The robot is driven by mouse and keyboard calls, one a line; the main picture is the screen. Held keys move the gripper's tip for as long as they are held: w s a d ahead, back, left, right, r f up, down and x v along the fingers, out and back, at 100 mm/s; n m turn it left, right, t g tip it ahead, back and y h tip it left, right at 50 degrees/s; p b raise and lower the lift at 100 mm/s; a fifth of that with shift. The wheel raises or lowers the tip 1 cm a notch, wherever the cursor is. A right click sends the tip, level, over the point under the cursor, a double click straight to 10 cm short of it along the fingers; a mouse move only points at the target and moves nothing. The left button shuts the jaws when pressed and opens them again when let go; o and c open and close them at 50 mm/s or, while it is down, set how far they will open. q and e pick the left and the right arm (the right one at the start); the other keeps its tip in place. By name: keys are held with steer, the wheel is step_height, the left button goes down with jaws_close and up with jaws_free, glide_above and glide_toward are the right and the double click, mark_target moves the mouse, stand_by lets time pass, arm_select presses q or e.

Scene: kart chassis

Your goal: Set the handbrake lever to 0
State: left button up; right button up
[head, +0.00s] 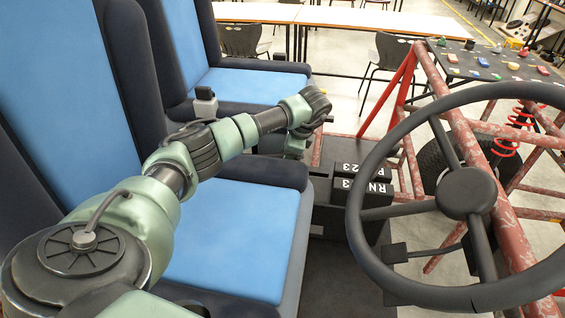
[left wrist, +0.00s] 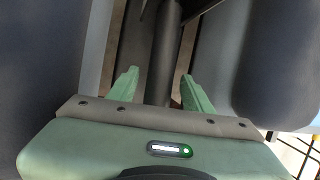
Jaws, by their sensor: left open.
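A dark cylindrical bar, which looks like the handbrake lever (left wrist: 164,58), runs down the middle of the left wrist view. My left gripper (left wrist: 160,75) is open, with one pale green finger on each side of the bar. I see gaps between the bar and both fingers; I cannot tell how deep the bar sits between them. In the head view my left arm reaches over the near seat to the gap between the seats. The lever's setting cannot be read. My right gripper is not in view.
The near blue seat (head: 235,235) lies under my arm and the far blue seat (head: 250,86) stands beyond it. The black steering wheel (head: 466,193) is at the right. Black boxes with white lettering (head: 362,185) stand between the seats and wheel. Red frame tubes (head: 480,175) cross the right side.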

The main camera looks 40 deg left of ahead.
arm_select(q)
steer(key=shift+v, duration=2.3)
